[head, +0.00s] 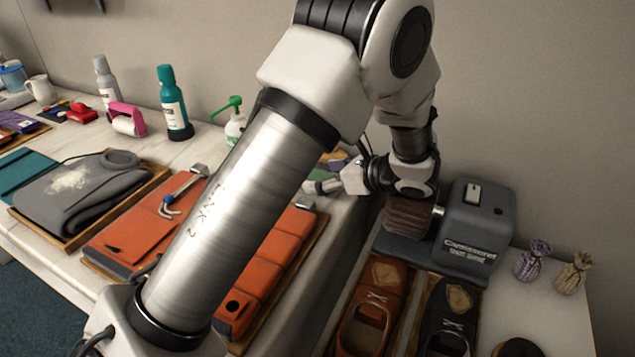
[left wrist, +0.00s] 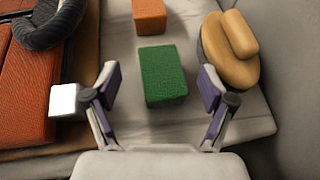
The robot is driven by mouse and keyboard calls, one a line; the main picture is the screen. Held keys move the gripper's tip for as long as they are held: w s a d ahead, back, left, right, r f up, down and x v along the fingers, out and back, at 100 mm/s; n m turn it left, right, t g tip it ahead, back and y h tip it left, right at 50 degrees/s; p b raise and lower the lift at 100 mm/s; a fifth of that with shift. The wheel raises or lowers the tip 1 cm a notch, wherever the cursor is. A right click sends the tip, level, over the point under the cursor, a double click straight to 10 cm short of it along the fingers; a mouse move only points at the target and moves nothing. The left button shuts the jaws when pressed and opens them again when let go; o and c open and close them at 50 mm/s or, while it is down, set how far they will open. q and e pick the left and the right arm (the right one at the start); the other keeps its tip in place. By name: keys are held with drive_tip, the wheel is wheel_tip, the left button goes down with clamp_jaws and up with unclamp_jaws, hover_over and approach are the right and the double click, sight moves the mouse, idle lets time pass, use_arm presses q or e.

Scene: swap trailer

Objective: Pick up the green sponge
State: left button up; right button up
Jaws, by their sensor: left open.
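The green sponge (left wrist: 163,77) is an upright-looking rectangular block on the pale tabletop, seen in the left wrist view. My left gripper (left wrist: 159,86) is open, with its two purple-grey finger pads on either side of the sponge and a gap on both sides. I cannot tell how far above the table the fingers are. In the head view my left gripper (head: 318,187) is small and partly hidden behind my own arm, and the sponge cannot be made out clearly there. My right gripper is not in view.
An orange block (left wrist: 149,16) lies just beyond the sponge. A wooden-backed brush (left wrist: 226,50) is close on the right, and a white cube (left wrist: 64,100) is on the left. A grey machine (head: 474,225) and brown shoes (head: 376,305) stand to the right.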

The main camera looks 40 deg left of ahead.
use_arm(q)
drive_tip(key=x, duration=0.4)
drive_tip(key=shift+f, duration=0.2)
drive_tip(key=shift+d+r, duration=0.1)
drive_tip(key=c, duration=1.1)
drive_tip(key=shift+c, duration=0.2)
